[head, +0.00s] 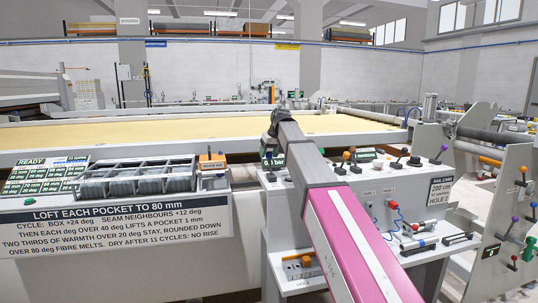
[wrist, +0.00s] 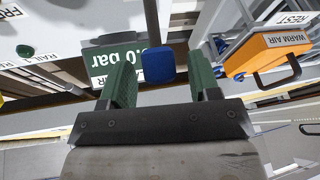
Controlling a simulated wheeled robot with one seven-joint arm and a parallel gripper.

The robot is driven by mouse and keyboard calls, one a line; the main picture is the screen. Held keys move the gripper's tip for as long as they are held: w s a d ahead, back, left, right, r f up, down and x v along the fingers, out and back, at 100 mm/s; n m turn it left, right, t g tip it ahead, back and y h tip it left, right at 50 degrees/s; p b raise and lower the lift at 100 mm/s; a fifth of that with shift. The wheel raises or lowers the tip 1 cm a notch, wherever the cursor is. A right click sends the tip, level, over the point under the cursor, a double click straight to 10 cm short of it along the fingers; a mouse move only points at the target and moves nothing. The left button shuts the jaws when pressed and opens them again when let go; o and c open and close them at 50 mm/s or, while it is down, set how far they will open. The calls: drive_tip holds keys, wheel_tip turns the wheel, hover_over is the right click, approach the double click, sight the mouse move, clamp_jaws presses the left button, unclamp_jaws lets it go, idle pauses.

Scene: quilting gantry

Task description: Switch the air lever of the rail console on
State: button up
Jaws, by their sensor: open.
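My gripper (wrist: 162,76) shows its two green fingers in the wrist view, open and apart. A blue knob (wrist: 158,67) on a dark stem shows between the fingers; I cannot tell whether they touch it. Beside it a green display (wrist: 118,64) reads about "0.0 bar"; part of the display (head: 271,158) also shows in the head view behind my arm. No air label is readable on the blue-knobbed lever. The rail console (head: 388,188) is the pale panel at centre right in the head view. My arm hides its left part and the blue knob there.
An orange warm air box (wrist: 268,52) is right of my gripper in the wrist view. A divided grey tray (head: 138,182) stands left in the head view.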

drive_tip(key=shift+f, duration=0.15)
drive_tip(key=shift+c, duration=0.3)
clamp_jaws()
drive_tip(key=shift+s, duration=0.1)
